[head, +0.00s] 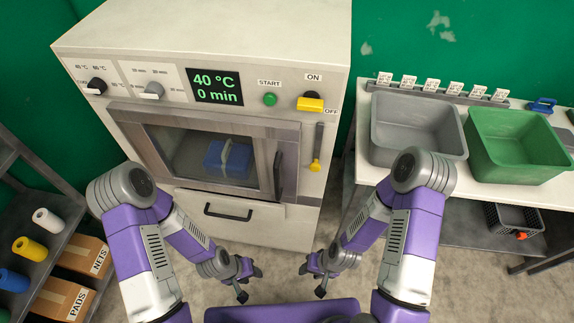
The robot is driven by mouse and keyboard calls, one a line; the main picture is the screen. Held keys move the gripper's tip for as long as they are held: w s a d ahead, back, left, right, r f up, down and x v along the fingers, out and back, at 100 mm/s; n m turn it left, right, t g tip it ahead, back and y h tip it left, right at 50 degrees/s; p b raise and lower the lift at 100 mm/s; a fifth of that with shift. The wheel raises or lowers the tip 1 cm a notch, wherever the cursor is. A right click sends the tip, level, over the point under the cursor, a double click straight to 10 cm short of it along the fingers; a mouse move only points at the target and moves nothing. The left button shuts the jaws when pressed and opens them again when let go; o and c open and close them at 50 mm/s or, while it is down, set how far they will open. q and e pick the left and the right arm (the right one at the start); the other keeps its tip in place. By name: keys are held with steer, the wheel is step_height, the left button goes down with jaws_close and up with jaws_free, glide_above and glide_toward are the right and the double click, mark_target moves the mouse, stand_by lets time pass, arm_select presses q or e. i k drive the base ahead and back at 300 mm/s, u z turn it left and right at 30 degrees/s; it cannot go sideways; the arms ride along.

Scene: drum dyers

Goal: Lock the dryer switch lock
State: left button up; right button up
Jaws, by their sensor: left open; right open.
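The dryer (215,45) stands ahead of me with its door (200,150) shut; a blue object (228,160) shows through the window. The switch, a black knob with a yellow handle (310,104), sits at the panel's upper right between the ON and OFF labels. Below it a yellow-ended lever (315,165) hangs in a vertical slot; I cannot tell which part is the lock. My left gripper (250,282) is open and empty, low in front of the dryer. My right gripper (312,281) is open and empty, also low, well below the switch. Neither touches the dryer.
The display (215,86) reads 40 °C and 0 min, beside a green START button (270,99). At right, a table holds a grey bin (415,108) and a green bin (510,125). At left, a shelf (60,235) holds spools and boxes. Floor between is clear.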

mark_target(314, 166)
steer(key=u, duration=1.2)
steer(key=k, duration=0.8)
steer(key=z, duration=1.55)
steer(key=i, duration=0.5)
steer(key=z, duration=0.05)
